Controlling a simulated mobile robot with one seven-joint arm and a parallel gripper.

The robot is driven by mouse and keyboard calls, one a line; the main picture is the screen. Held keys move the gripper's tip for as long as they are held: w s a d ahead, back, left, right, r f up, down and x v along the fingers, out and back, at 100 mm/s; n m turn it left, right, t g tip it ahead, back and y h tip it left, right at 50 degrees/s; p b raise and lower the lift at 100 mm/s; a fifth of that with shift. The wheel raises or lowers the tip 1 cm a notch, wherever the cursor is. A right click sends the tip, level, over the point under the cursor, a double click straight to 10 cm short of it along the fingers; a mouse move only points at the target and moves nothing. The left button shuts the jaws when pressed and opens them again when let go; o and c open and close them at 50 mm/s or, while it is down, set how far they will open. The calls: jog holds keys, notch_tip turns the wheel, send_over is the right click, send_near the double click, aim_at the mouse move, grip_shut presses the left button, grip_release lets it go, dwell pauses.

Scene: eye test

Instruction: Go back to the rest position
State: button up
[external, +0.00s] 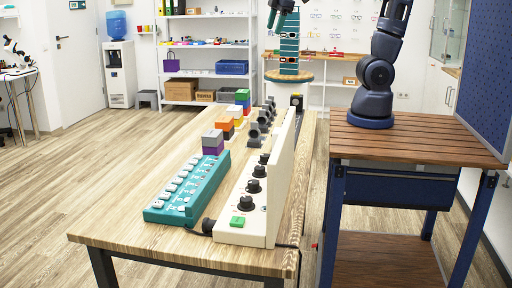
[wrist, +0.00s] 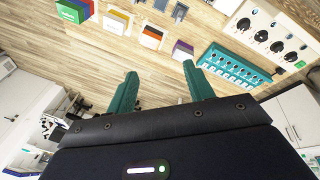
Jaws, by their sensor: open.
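My gripper (external: 283,12) is at the top edge of the external view, high above the far end of the wooden table (external: 105,236). Its dark teal fingers point down there, and part of it is cut off. In the wrist view my gripper (wrist: 160,84) shows two teal fingers spread wide apart, with nothing between them. It touches nothing that I can see. My arm's dark blue base stands on the slatted cart (external: 425,148) at the right, and the middle of the arm is out of view.
On the table are a teal strip (external: 190,186) with white labels, a cream panel (external: 283,185) with black knobs, and several coloured blocks (external: 213,141). A teal glasses stand (external: 289,48) is behind. Shelves line the back wall. The floor at left is clear.

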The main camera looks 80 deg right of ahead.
jog(key=s+d+f+m+t+y, duration=0.1)
jog(key=s+d+m, duration=0.6)
jog(key=s+d, duration=0.6)
jog(key=shift+s+d, duration=0.3)
jog(key=shift+s, duration=0.75)
